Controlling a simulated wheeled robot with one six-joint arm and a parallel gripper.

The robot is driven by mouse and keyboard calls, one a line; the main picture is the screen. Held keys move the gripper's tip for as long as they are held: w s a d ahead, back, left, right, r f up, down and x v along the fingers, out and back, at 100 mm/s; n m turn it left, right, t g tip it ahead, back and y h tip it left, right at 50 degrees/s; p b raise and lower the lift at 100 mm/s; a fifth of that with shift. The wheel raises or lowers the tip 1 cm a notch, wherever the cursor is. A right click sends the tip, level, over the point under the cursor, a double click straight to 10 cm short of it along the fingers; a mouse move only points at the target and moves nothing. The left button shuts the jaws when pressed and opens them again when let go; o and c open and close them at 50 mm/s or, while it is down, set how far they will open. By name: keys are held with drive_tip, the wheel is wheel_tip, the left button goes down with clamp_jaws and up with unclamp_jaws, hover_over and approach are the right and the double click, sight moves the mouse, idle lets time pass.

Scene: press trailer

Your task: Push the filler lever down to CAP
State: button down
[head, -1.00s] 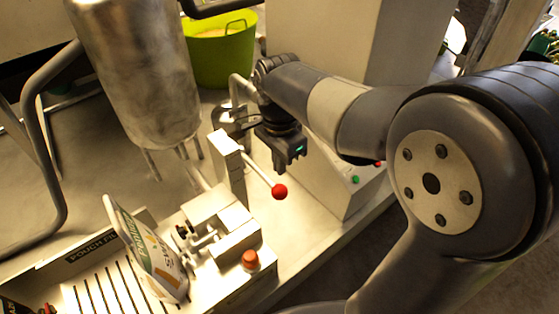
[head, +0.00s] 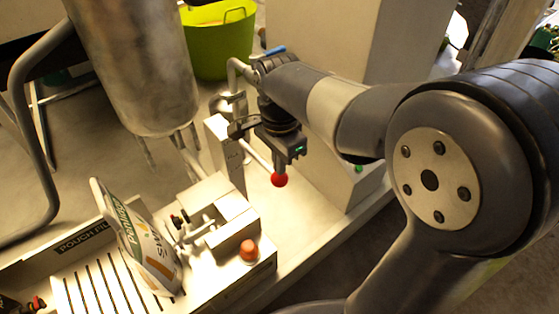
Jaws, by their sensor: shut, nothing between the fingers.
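The filler lever is a pale rod (head: 258,156) with a red ball knob (head: 279,180). It runs from an upright white post (head: 228,160) and slopes down to the right. My gripper (head: 283,168) is shut and empty, pointing down. It overlaps the outer end of the rod, its tips just above the red knob in the picture. I cannot tell whether it touches the lever. Part of the rod is hidden behind the gripper. No CAP mark is readable; small marks on the post are too faint to read.
A metal hopper (head: 135,70) hangs left of the post. A printed pouch (head: 140,240) leans on the slotted filler tray beside a clamp block and an orange button (head: 249,250). A white cabinet (head: 330,165) with a green button stands right. A green tub (head: 222,45) is behind.

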sight(277, 180)
drive_tip(key=shift+f+b, duration=1.35)
drive_tip(key=shift+f, duration=0.3)
drive_tip(key=shift+w+a+f+b, duration=0.2)
drive_tip(key=shift+f+b, duration=0.35)
drive_tip(key=shift+f, duration=0.45)
drive_tip(key=shift+w+a+f+b, duration=0.1)
drive_tip(key=shift+w+f+b, duration=0.1)
drive_tip(key=shift+f+b, duration=0.55)
drive_tip(key=shift+f, duration=0.2)
drive_tip(key=shift+p, duration=0.3)
wheel_tip(277, 180, up, 10)
drive_tip(key=p, duration=0.9)
drive_tip(key=shift+r, duration=0.1)
